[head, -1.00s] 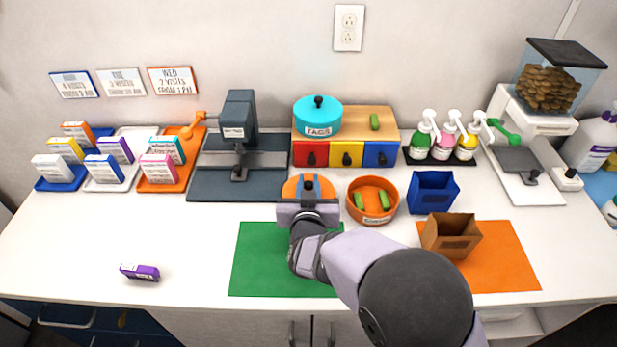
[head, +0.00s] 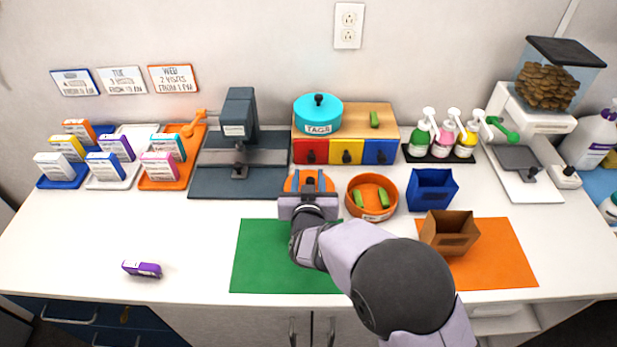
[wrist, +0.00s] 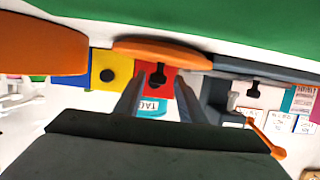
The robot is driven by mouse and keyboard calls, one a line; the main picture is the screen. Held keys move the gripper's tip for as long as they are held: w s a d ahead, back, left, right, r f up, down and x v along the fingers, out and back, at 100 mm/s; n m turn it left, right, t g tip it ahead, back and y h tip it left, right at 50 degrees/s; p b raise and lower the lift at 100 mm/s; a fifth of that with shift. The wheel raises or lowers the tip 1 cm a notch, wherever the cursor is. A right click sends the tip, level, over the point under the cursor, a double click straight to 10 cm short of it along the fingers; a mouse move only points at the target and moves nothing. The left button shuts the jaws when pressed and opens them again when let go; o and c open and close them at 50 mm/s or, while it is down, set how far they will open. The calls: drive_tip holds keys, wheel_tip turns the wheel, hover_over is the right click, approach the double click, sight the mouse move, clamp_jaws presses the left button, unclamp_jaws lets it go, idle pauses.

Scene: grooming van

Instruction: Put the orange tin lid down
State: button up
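The orange tin lid (head: 292,184) is a flat disc with a dark knob. It lies at the white counter behind the green mat, left of the round orange tin (head: 357,204). In the wrist view the lid (wrist: 160,48) appears edge-on, with its dark knob between my fingers. My gripper (head: 309,182) is over the lid and hides its near part. In the wrist view its fingers (wrist: 158,88) stand apart, with a gap visible on each side of the knob. The orange tin is uncovered and holds green pieces.
The green mat (head: 262,265) lies clear under my arm. A blue box (head: 433,190) and a brown box (head: 449,233) stand to the right. Red, yellow and blue drawers (head: 346,151) are behind the lid. A purple box (head: 142,269) lies front left, with free counter around it.

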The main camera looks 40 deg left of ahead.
drive_tip(key=shift+r, duration=0.3)
drive_tip(key=shift+s+d+f, duration=0.1)
drive_tip(key=shift+s+d, duration=0.1)
drive_tip(key=shift+s, duration=0.05)
drive_tip(key=b+v, duration=0.1)
drive_tip(key=v, duration=1)
drive_tip(key=shift+s+d+b, duration=0.1)
drive_tip(key=shift+b, duration=0.2)
